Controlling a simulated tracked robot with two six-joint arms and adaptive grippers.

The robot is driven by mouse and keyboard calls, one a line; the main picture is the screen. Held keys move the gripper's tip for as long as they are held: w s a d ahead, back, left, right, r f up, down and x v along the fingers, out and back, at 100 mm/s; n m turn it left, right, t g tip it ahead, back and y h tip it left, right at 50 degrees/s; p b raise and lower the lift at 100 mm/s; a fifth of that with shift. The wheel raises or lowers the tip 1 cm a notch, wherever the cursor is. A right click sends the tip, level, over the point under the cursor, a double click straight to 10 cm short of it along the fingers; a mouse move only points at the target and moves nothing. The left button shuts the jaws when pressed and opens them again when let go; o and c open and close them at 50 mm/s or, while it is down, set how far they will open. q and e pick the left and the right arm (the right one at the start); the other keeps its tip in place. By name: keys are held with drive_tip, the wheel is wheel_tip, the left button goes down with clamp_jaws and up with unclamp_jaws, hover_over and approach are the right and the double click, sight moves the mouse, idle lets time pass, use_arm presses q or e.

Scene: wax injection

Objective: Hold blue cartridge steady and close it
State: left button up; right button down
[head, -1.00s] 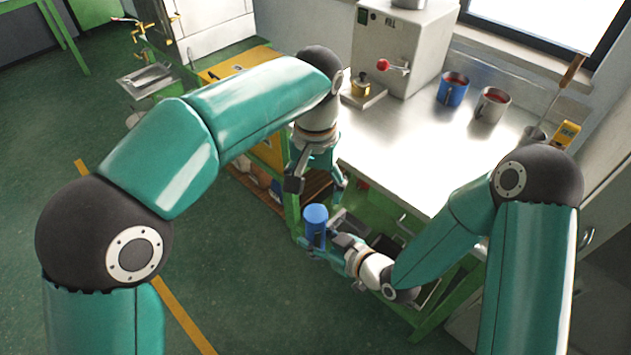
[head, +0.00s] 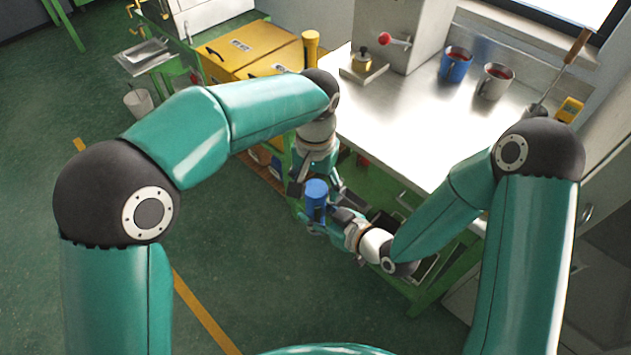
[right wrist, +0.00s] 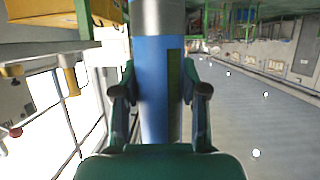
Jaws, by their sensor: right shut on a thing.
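The blue cartridge (head: 316,203) is upright in the head view, its round blue top facing up. In the right wrist view, its blue body (right wrist: 155,85) runs between the fingers, with a dark strip along one side and a grey part at the upper picture edge. My right gripper (head: 316,226) is shut on the cartridge's lower part; its fingers also show in the right wrist view (right wrist: 161,92). My left gripper (head: 317,184) points down close to the cartridge top, fingers spread. Whether it touches the cartridge cannot be told.
The steel worktop (head: 400,125) lies behind, bearing a grey machine (head: 400,38), a blue mug (head: 455,65) and a metal mug (head: 494,82). Yellow boxes (head: 245,50) stand at its left. Green frame parts and trays are close under the right arm. Open floor lies at left.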

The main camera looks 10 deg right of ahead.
use_arm(q)
drive_tip(key=c, duration=1)
drive_tip(key=o, duration=1.4)
wheel_tip(320, 180, up, 12)
